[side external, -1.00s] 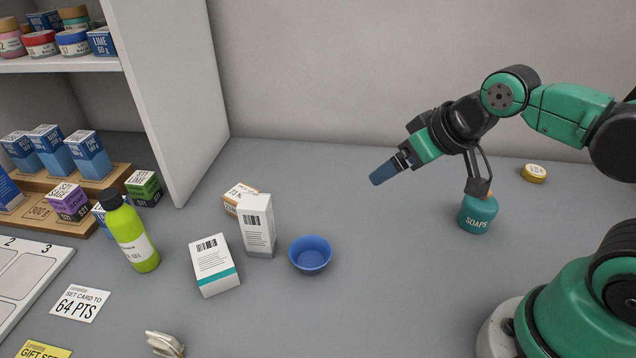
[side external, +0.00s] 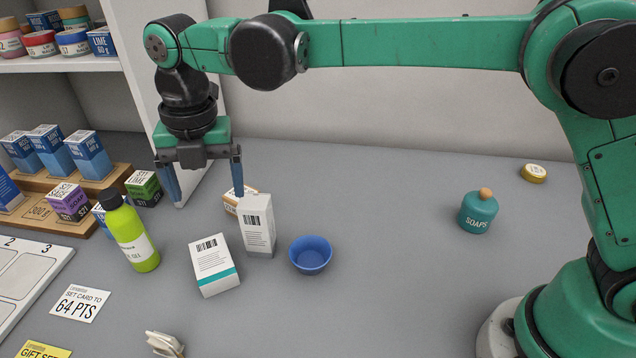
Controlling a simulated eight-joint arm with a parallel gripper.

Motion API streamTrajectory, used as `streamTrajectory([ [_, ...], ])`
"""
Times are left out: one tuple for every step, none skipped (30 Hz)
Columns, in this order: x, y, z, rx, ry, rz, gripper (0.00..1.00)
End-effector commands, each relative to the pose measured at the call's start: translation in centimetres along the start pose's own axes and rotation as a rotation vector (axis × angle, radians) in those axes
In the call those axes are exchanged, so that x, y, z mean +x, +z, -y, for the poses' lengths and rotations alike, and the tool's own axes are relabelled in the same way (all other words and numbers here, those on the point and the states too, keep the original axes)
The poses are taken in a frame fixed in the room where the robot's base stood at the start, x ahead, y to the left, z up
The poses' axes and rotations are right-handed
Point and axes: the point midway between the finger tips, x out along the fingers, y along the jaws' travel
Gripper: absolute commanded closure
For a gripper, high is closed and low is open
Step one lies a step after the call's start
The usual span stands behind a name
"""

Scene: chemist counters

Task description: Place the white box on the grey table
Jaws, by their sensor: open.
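Two white boxes are on the grey table (side external: 380,290). The taller plain white box (side external: 258,228) stands upright with a barcode on its face. The lower white box (side external: 213,262) has a barcode and a teal band, and sits just left and nearer the camera. I cannot tell which one the task names. My gripper (side external: 209,196) points down with its blue fingers wide apart and nothing between them. It is above and behind the banded box, its right finger close to the top of the tall box in the picture; I cannot tell whether they touch.
A teal soaps jar (side external: 478,213) is farther right. The table between bowl and jar is clear.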

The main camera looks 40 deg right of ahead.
Motion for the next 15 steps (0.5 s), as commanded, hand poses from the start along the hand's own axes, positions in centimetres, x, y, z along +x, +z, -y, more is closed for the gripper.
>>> streamTrajectory([
  [0.7,-0.6,-1.0,-0.097,-0.016,-0.012,0.12],
  [1.0,-0.8,-1.3,-0.146,-0.024,-0.018,0.12],
  [1.4,-1.2,-1.7,-0.201,-0.033,-0.026,0.12],
  [1.6,-1.3,-1.9,-0.233,-0.038,-0.031,0.12],
  [1.8,-1.5,-2.1,-0.257,-0.041,-0.034,0.12],
  [2.1,-1.6,-2.2,-0.282,-0.045,-0.037,0.12],
  [2.4,-1.7,-2.3,-0.293,-0.046,-0.039,0.12],
  [2.7,-1.7,-2.3,-0.301,-0.047,-0.040,0.12],
  [3.3,-1.7,-2.3,-0.305,-0.048,-0.041,0.12],
  [3.8,-1.7,-2.2,-0.305,-0.048,-0.041,0.12],
  [4.3,-1.7,-2.2,-0.304,-0.048,-0.041,0.12],
  [5.1,-1.7,-2.1,-0.303,-0.047,-0.040,0.12],
  [5.7,-1.7,-2.1,-0.302,-0.047,-0.040,0.12],
  [6.2,-1.7,-2.1,-0.302,-0.047,-0.040,0.12],
  [6.9,-1.8,-2.0,-0.301,-0.047,-0.040,0.12],
])
